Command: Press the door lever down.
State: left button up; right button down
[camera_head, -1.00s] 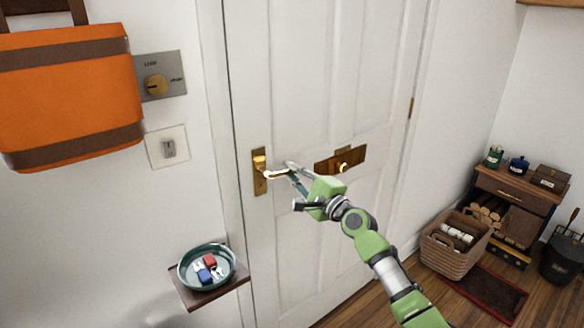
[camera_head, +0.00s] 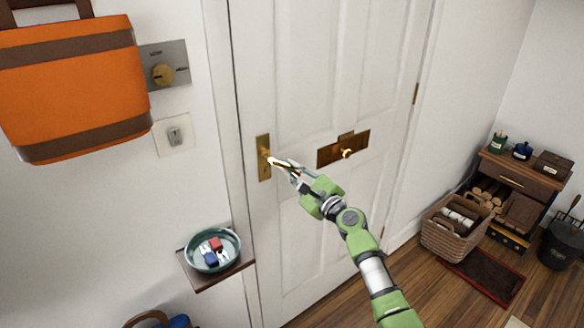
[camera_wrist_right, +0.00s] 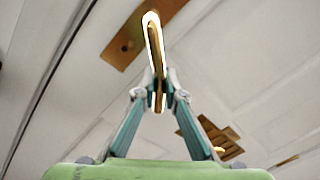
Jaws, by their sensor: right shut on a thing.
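The brass door lever (camera_head: 275,162) sits on a tall brass plate (camera_head: 263,145) on the white panelled door (camera_head: 325,75). The lever points right and tilts down to the right. My right gripper (camera_head: 296,173) is at the lever's free end, shut on it. In the right wrist view the lever (camera_wrist_right: 153,42) runs down from its plate (camera_wrist_right: 122,44) to between the two fingertips of my right gripper (camera_wrist_right: 160,92). My left gripper is out of view.
A brass letter plate with a knob (camera_head: 343,149) is right of the lever. A small shelf (camera_head: 205,281) with a teal dish (camera_head: 213,268) is lower left. An orange bag (camera_head: 75,80) hangs at upper left. A wicker basket (camera_head: 450,239) stands at right.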

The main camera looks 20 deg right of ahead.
jog(key=shift+f, duration=0.1)
jog(key=c, duration=2.1)
grip_release()
jog(key=v, duration=1.2)
jog(key=shift+f, duration=0.1)
